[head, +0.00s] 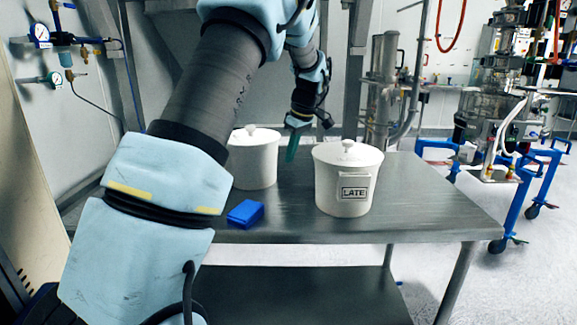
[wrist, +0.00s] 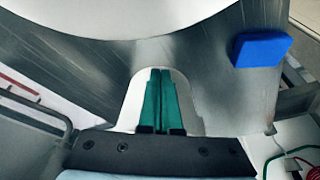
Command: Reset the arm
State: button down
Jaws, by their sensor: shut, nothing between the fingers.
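My arm (head: 215,95) reaches from the lower left over the table. My gripper (head: 292,148) points down between two white lidded pots, with its green fingers apart from the blue block. In the wrist view the green fingers of my gripper (wrist: 160,100) are pressed together with nothing between them. A pale rounded shape lies behind the fingertips there; I cannot tell what it is.
A steel table (head: 420,205) carries a white pot labelled LATE (head: 334,192), a second white pot (head: 254,163) partly behind my arm, and a blue block (head: 245,214), also in the wrist view (wrist: 262,50). The table's right side is clear. Blue-framed equipment (head: 535,190) stands right.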

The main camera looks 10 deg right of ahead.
jog(key=a+v, duration=0.1)
jog(key=v, duration=0.4)
jog(key=s+a+f+m, duration=0.1)
jog(key=s+a, duration=0.1)
jog(key=a, duration=0.2)
jog(key=s+a+f+m+h, duration=0.1)
jog(key=s+a+f, duration=0.1)
jog(key=s+a, duration=0.1)
jog(key=s+a+f+m+g+b, duration=0.1)
jog(key=s+a+m, duration=0.1)
jog(key=a, duration=0.3)
jog(key=shift+s+f, duration=0.35)
jog(key=shift+s, duration=0.25)
jog(key=s+a+f+m, duration=0.1)
jog(key=s, duration=0.1)
jog(key=s+a+f, duration=0.1)
jog(key=s+a, duration=0.1)
jog(key=s, duration=0.1)
jog(key=s+a+f+m+h, duration=0.1)
jog(key=s+a, duration=0.1)
jog(key=shift+s+m, duration=0.2)
jog(key=shift+m, duration=0.1)
jog(key=s+a+f+m, duration=0.3)
jog(key=s+a, duration=0.1)
jog(key=s, duration=0.5)
jog(key=shift+s+a+f, duration=0.2)
jog(key=shift+s+f, duration=0.15)
jog(key=shift+s, duration=0.05)
